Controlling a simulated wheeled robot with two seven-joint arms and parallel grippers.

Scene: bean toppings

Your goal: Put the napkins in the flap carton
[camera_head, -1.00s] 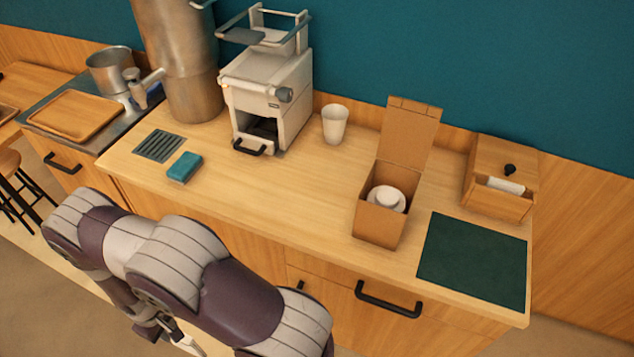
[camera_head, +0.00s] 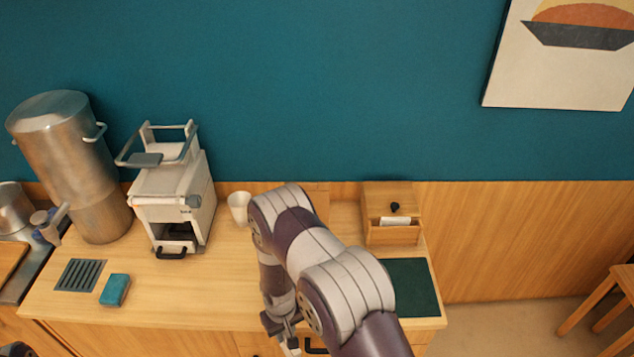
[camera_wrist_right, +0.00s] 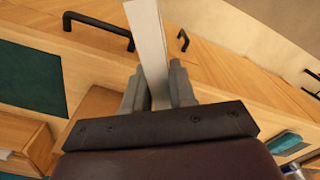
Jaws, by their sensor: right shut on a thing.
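My right gripper (camera_head: 285,330) hangs low in front of the counter in the head view. In the right wrist view its fingers (camera_wrist_right: 158,88) are shut on a flat, white, upright strip, seemingly a napkin (camera_wrist_right: 148,40). Another white napkin (camera_head: 395,221) shows in the front slot of a wooden box with a black knob. The flap carton is mostly hidden behind my right arm in the head view; only a bit of its raised flap (camera_head: 320,200) shows. Its inside cannot be seen.
A dark green mat (camera_head: 410,287) lies at the counter's right end, before the wooden box (camera_head: 378,236). A white cup (camera_head: 238,208), a white machine (camera_head: 172,205), a steel urn (camera_head: 75,165) and a teal sponge (camera_head: 115,290) stand to the left. The counter's middle left is clear.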

